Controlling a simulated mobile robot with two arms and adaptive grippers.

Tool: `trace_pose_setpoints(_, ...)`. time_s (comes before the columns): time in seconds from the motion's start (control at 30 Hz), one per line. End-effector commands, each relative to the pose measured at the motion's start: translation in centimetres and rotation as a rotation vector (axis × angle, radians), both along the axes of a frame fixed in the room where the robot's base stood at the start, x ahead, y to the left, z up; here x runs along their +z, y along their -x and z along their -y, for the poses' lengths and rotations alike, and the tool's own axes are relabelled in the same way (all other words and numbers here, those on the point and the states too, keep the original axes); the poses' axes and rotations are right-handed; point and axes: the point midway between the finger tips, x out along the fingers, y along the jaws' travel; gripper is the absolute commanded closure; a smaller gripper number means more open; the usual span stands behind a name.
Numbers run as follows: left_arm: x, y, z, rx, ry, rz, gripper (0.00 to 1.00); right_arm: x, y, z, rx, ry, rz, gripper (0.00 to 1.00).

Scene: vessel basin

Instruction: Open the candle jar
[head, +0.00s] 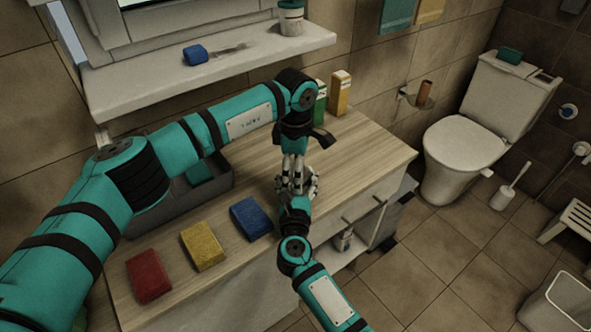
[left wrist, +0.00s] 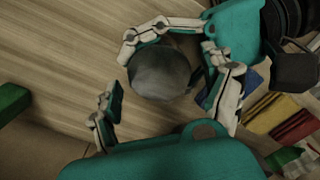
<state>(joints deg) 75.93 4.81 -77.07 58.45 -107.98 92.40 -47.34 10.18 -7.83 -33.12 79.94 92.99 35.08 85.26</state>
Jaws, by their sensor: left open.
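The candle jar (left wrist: 160,72) shows in the left wrist view as a round, dark grey top seen from above. In the head view it is mostly hidden by the fingers. My left gripper (head: 293,178) points down over it from above, open, with one finger on each side in the left wrist view (left wrist: 160,100). My right gripper (head: 299,192) reaches in low from the front of the counter. Its white fingers lie against the jar's sides, and it looks shut on the jar. The contact is partly hidden.
The wooden counter (head: 357,150) is clear to the right. A sill (head: 130,82) overhangs the back.

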Motion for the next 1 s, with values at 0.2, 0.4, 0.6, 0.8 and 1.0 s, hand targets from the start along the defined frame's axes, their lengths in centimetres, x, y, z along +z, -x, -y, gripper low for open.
trace_pose_setpoints(0.2,2.9,-0.1,0.0,0.001,0.001,0.005,0.16,0.0,0.0,0.0,0.0,0.0,0.0,1.0)
trace_pose_setpoints(0.4,4.2,0.0,0.0,0.001,0.001,0.002,0.16,0.0,0.0,0.0,0.0,0.0,0.001,1.0)
trace_pose_setpoints(0.6,4.2,0.0,0.0,0.001,0.001,0.002,0.16,0.0,0.0,0.0,0.0,0.0,0.001,0.38)
trace_pose_setpoints(0.8,4.2,0.0,0.0,0.001,0.001,0.002,0.16,0.0,0.0,0.0,0.0,0.0,0.0,0.12)
trace_pose_setpoints(1.0,4.2,0.0,0.0,0.001,0.001,0.002,0.16,0.0,0.0,0.0,0.0,0.0,0.0,0.08)
